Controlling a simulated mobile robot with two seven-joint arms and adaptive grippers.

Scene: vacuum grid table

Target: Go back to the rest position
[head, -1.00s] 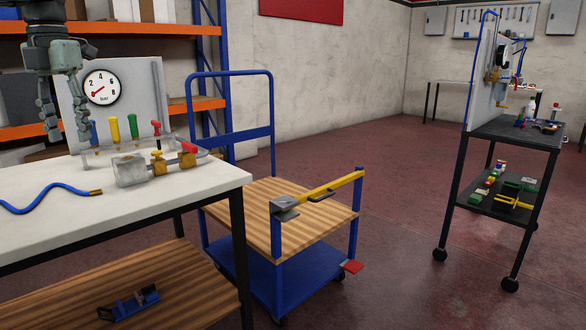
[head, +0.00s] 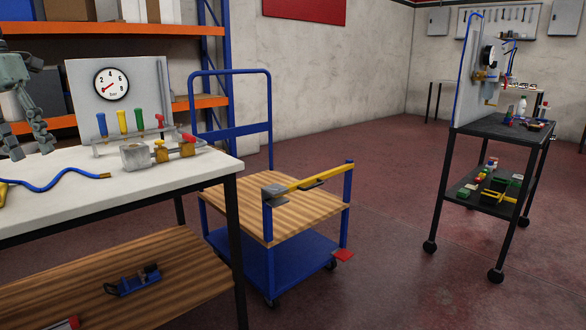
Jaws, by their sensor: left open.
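My left gripper (head: 30,145) is at the left edge of the head view, above the back of the white table (head: 130,191). Its fingers are apart and hang down with nothing between them. The gauge panel (head: 143,90) with a round dial stands to its right, clear of the fingers. My right gripper is not in view.
A valve assembly (head: 136,155) with yellow and red handles sits before the panel. A blue hose (head: 50,184) lies on the table. A blue trolley (head: 268,248) with a yellow bar stands right. A black cart (head: 497,126) is farther right. Open floor lies between them.

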